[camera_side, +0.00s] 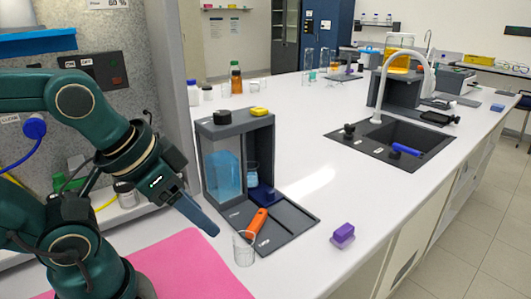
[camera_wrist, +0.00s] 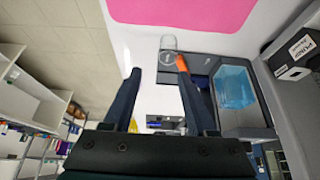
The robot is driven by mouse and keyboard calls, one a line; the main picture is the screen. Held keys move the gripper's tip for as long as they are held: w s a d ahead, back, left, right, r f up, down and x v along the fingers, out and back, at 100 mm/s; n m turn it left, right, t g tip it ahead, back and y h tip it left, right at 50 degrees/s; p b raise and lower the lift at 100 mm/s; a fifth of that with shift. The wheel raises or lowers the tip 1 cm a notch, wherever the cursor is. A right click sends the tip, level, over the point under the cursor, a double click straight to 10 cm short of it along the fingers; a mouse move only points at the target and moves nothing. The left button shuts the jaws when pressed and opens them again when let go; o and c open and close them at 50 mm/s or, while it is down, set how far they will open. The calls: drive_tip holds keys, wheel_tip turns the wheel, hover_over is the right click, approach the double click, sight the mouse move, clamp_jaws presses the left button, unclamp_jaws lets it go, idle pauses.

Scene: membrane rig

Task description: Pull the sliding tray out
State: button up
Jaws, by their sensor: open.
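The membrane rig (camera_side: 235,128) is a dark grey frame with a clear tank of blue liquid (camera_side: 222,175). A dark blue piece (camera_side: 263,194), which looks like the sliding tray, sits low inside its right part, with a small clear vessel (camera_side: 252,174) at it. The grey base (camera_side: 290,222) extends in front, with an orange-handled tool (camera_side: 257,222) on it. My gripper (camera_side: 212,230) is left of the base, above the bench and apart from the tray. In the wrist view my gripper (camera_wrist: 158,75) has its fingers apart and empty; the blue tank (camera_wrist: 235,88) is to their right.
A clear glass beaker (camera_side: 243,250) stands at the base's front left corner, close to my gripper. A purple block (camera_side: 343,235) lies to the right. A pink mat (camera_side: 190,268) covers the near bench. A sink (camera_side: 390,148) is farther right. White bench between is free.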

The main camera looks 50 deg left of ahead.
drive_tip(key=shift+o, duration=0.4)
drive_tip(key=w+a+r+n+t, duration=0.2)
drive_tip(key=w+r, duration=0.3)
drive_tip(key=w, duration=0.3)
drive_tip(key=n+g+y, duration=0.2)
drive_tip(key=n+g, duration=0.1)
drive_tip(key=g, duration=0.1)
hover_over(270, 191)
drive_tip(key=s+d, duration=0.1)
drive_tip(key=s, duration=0.1)
wheel_tip(270, 191, down, 13)
drive_tip(key=shift+w+d+f, duration=0.15)
drive_tip(key=shift+a+f, duration=0.2)
drive_tip(key=shift+f, duration=0.5)
drive_tip(key=shift+x, duration=2.05)
drive_tip(key=shift+w, duration=0.1)
